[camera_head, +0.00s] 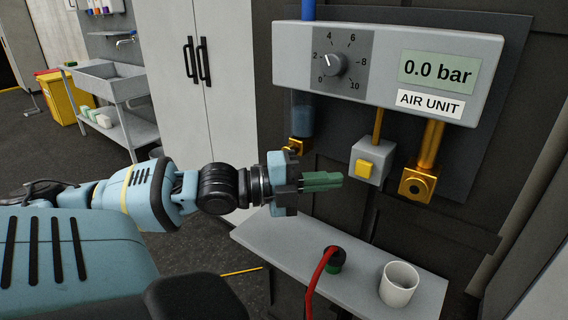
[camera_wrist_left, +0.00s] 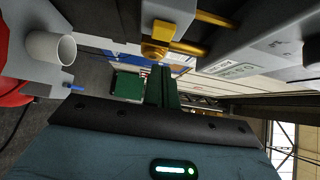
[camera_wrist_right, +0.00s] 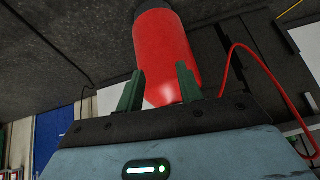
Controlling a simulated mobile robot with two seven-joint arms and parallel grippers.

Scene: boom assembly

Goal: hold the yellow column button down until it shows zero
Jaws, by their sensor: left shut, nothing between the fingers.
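The unit's display (camera_head: 438,71) reads 0.0 bar. My left gripper (camera_head: 338,180) is shut and empty, its green fingertips just left of and slightly below the button. A small gap seems to show between them. In the left wrist view, the shut fingers (camera_wrist_left: 164,85) point toward the yellow button (camera_wrist_left: 162,30). My right gripper (camera_wrist_right: 160,88) shows only in its wrist view, with its fingers apart.
A dial (camera_head: 332,65) sits on the unit. A gold fitting (camera_head: 417,185) hangs right of the button box. Below, a grey shelf (camera_head: 290,245) bears a white cup (camera_head: 399,284) and a red hose (camera_head: 318,275). A red cylinder (camera_wrist_right: 165,50) appears beyond the right fingers; contact is unclear.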

